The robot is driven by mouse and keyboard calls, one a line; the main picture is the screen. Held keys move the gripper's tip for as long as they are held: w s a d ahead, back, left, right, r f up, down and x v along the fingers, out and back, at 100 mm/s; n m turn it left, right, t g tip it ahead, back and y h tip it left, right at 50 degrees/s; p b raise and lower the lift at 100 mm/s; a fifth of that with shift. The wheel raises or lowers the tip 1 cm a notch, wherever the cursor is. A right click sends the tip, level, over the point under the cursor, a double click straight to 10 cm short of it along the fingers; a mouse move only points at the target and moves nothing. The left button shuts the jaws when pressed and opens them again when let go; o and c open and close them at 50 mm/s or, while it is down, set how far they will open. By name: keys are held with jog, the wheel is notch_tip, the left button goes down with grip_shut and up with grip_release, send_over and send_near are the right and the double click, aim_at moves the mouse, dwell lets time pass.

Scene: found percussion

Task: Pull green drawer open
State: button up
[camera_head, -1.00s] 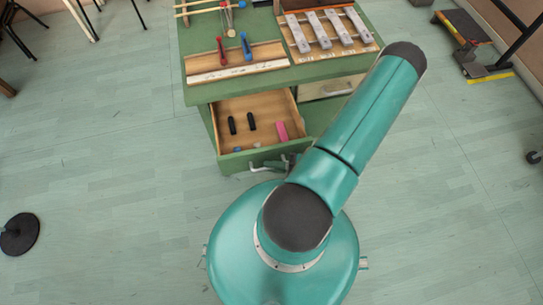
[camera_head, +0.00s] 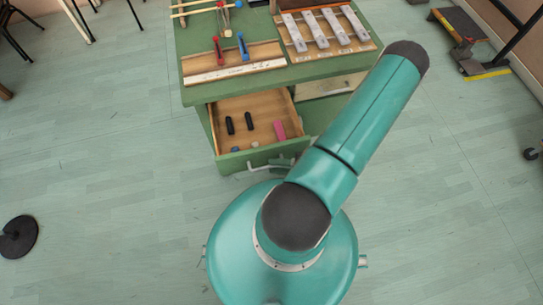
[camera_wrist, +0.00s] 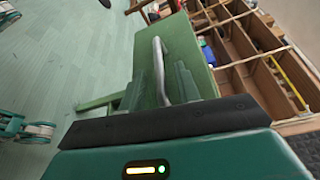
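The green drawer (camera_head: 236,162) stands open, pulled out from the green bench in the head view. Its wooden inside holds two black pieces (camera_head: 239,123), a pink block (camera_head: 279,130) and small blue and pale pieces near the front. Its metal bar handle (camera_head: 256,167) is on the front face. In the wrist view the handle (camera_wrist: 159,62) runs between the two fingers of my gripper (camera_wrist: 168,82), against the green drawer front (camera_wrist: 192,50). The fingers look shut on the handle. My arm hides most of my gripper in the head view.
The green bench (camera_head: 190,96) carries red and blue mallets (camera_head: 229,48) and metal bars (camera_head: 318,32) on top. A black round base (camera_head: 18,236) lies on the floor at left. Wooden compartments (camera_wrist: 240,62) show at right in the wrist view. The floor left of the bench is clear.

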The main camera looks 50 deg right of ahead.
jog(key=f+v, duration=0.1)
jog(key=v, duration=1)
jog(key=shift+s+d+r, duration=0.2)
jog(key=shift+r, duration=0.25)
jog(key=w+a+r+n+g, duration=0.2)
jog(key=w+r+n+g, duration=0.2)
jog(key=w+r+g, duration=0.55)
jog(key=w+a+r+n+g, duration=0.1)
jog(key=w+r+n+g, duration=0.4)
jog(key=r, duration=0.7)
jog(key=w+a+r+n+t+h, duration=0.2)
jog(key=a+r+t+h, duration=0.1)
jog(key=a+r, duration=0.7)
jog(key=w+a+r+n+t+h, duration=0.2)
jog(key=a+r+h, duration=0.4)
jog(key=a+r, duration=0.4)
jog(key=shift+a+r+n+t, duration=0.2)
jog(key=shift+r+n+t, duration=0.1)
jog(key=shift+r+t, duration=0.25)
